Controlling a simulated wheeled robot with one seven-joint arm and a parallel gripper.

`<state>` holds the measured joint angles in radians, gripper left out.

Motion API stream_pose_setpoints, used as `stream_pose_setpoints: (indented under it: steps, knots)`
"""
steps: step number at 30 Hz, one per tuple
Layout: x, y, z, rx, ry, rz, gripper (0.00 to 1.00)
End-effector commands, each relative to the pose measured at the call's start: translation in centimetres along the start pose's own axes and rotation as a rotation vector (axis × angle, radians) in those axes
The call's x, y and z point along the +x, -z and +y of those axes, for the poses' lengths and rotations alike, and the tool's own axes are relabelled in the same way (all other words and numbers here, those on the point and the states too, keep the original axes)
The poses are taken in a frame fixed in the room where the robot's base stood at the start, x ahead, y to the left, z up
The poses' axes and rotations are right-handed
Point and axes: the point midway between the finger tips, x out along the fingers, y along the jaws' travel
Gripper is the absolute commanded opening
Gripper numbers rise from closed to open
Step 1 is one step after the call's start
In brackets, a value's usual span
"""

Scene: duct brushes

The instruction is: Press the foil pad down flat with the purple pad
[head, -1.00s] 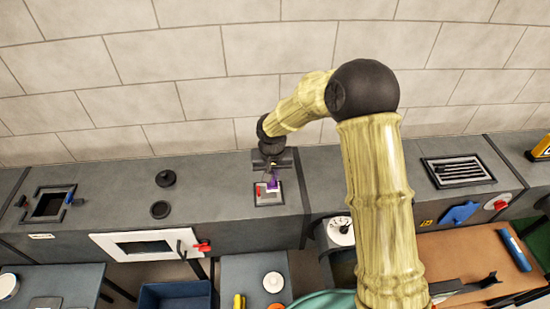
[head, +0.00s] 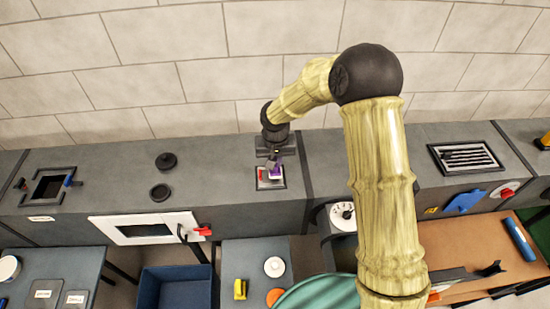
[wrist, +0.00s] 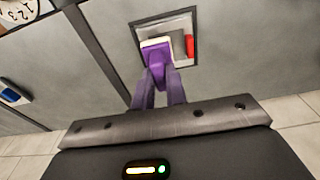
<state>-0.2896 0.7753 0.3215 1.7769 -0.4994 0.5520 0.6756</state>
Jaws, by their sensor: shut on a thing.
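My gripper (wrist: 158,72) is shut on the purple pad (wrist: 156,53), which has a pale, cream-coloured edge at its far end. In the head view the purple pad (head: 277,172) shows just below my gripper (head: 274,163), over the right part of a dark-framed square panel (head: 282,186) in the grey duct top. In the wrist view a grey patch (wrist: 178,43), seemingly the foil pad, lies inside the frame and is partly hidden by the purple pad. I cannot tell whether the pad touches it.
A red piece (wrist: 190,46) sits inside the frame beside the grey patch; it also shows in the head view (head: 262,174). A dark round cap (head: 165,161) and round hole (head: 160,192) are to the left. A slotted grille (head: 466,157) is to the right. The brick wall is behind.

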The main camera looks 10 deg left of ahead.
Motion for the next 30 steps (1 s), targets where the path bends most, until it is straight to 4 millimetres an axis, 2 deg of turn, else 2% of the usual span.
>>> stream_pose_setpoints:
  steps: [3,9,30]
  knots:
    - [1.5,-0.2,0.0,0.000,0.000,-0.001,0.00]
    - [2.7,-0.3,0.0,0.001,0.000,0.000,0.00]
    - [3.0,-0.5,0.0,0.000,-0.001,-0.004,0.00]
